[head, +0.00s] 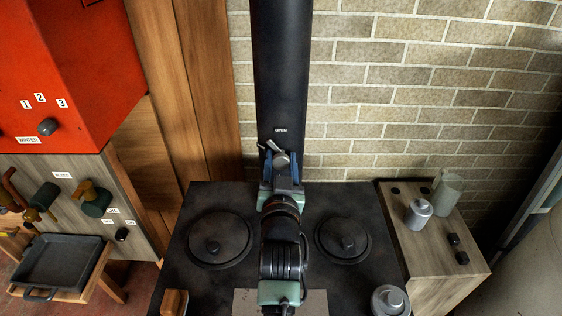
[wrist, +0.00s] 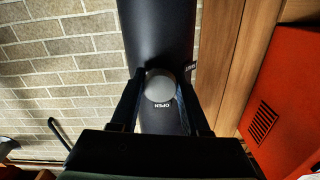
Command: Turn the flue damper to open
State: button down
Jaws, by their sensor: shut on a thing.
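The black flue pipe (head: 281,70) rises against the brick wall behind the stove. A small white OPEN label (head: 281,130) is on its front, just above the grey damper handle (head: 274,147). My gripper (head: 281,163) reaches forward over the stove to the pipe, shut on the handle. In the wrist view the handle's round grey end (wrist: 160,86) sits between my two dark fingers. The OPEN label (wrist: 169,129) shows just below it there, and a second label, partly hidden and hard to read, is at the right. The handle's exact angle is partly hidden by my fingers.
The stove top (head: 290,232) has two round lids, left (head: 221,238) and right (head: 343,241). A red cabinet (head: 65,70) and a shelf with a pan (head: 62,262) are left. Wooden boards stand left of the pipe.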

jog(key=m, duration=0.3)
jog(key=shift+m, duration=0.4)
jog(key=shift+m+p, duration=0.65)
jog(key=shift+m, duration=1.15)
jog(key=shift+c, duration=1.9)
grip_release()
